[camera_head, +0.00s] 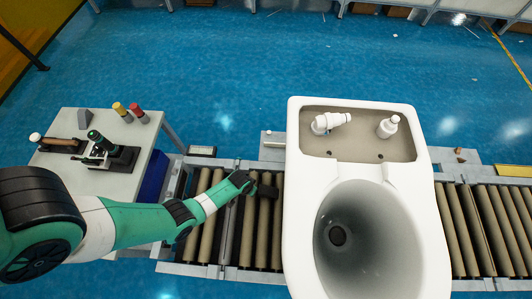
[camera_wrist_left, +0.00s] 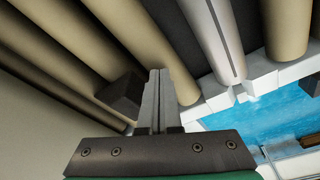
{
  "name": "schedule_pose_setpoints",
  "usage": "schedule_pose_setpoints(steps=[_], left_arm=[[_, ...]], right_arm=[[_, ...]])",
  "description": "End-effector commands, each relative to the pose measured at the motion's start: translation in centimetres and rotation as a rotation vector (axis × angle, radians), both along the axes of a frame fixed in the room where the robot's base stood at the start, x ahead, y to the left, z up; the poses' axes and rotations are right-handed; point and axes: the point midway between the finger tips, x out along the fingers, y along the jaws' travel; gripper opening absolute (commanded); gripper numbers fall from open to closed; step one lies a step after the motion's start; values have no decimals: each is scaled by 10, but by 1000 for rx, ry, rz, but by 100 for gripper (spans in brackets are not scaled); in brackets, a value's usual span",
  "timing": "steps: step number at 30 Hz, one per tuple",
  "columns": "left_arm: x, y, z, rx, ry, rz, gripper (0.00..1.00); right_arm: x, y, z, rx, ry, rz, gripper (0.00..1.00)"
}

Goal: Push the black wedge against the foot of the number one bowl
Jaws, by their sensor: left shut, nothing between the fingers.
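The white toilet bowl (camera_head: 300,210) stands upright on the roller conveyor, right of my left gripper. The black wedge (camera_head: 268,191) lies on the rollers between my left gripper (camera_head: 248,184) and the bowl's left side. In the left wrist view the wedge (camera_wrist_left: 122,95) is just left of my closed fingers (camera_wrist_left: 158,85), and they look very close to it; I cannot tell if they touch. The fingers are shut and empty. The bowl's rim hides its foot in the head view, so the gap between wedge and foot cannot be judged. My right gripper is out of view.
Conveyor rollers (camera_head: 463,232) run left and right of the bowl. A side table (camera_head: 97,128) at left holds a dark grey block (camera_head: 85,116), a red-capped and a yellow-capped container, and tools. White fittings (camera_head: 388,126) sit in the bowl's tank recess. Blue floor lies behind.

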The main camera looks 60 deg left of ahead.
Motion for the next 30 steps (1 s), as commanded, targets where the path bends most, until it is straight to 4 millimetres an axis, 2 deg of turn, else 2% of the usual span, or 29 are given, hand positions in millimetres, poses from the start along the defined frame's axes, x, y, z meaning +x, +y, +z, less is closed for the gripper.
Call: schedule_pose_setpoints(steps=[11, 30], left_arm=[[0, 0, 0, 0, 0, 0, 0], [12, -8, 0, 0, 1, 0, 0]], right_arm=[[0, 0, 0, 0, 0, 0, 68], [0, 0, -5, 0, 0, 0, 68]])
